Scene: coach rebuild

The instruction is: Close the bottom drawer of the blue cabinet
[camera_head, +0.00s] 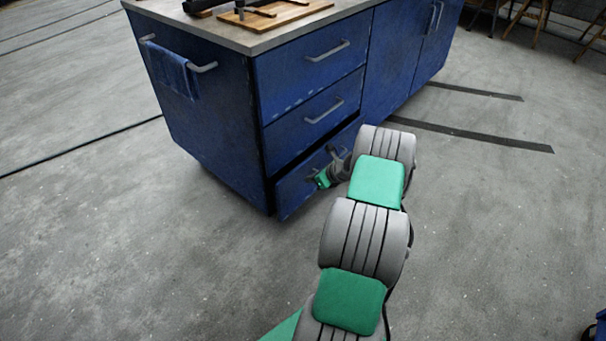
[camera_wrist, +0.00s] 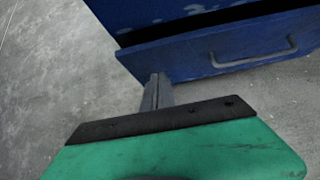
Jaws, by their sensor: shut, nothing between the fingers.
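The blue cabinet (camera_head: 210,128) stands at the upper middle of the head view. Its bottom drawer (camera_head: 296,190) is partly open, with a dark gap above its front. In the wrist view the drawer front (camera_wrist: 190,55) runs across the top, with its grey handle (camera_wrist: 255,60) at the right and a dark gap behind its upper edge. My gripper (camera_wrist: 158,80) is shut and empty, its fingertips at the left part of the drawer front, left of the handle. Whether they touch it I cannot tell. In the head view my gripper (camera_head: 312,180) is small and partly hidden by my arm.
The two drawers above, the middle one (camera_head: 300,130) and the top one (camera_head: 295,75), look shut. A towel (camera_head: 176,72) hangs on the cabinet's left side. A wooden board (camera_head: 275,14) lies on the worktop.

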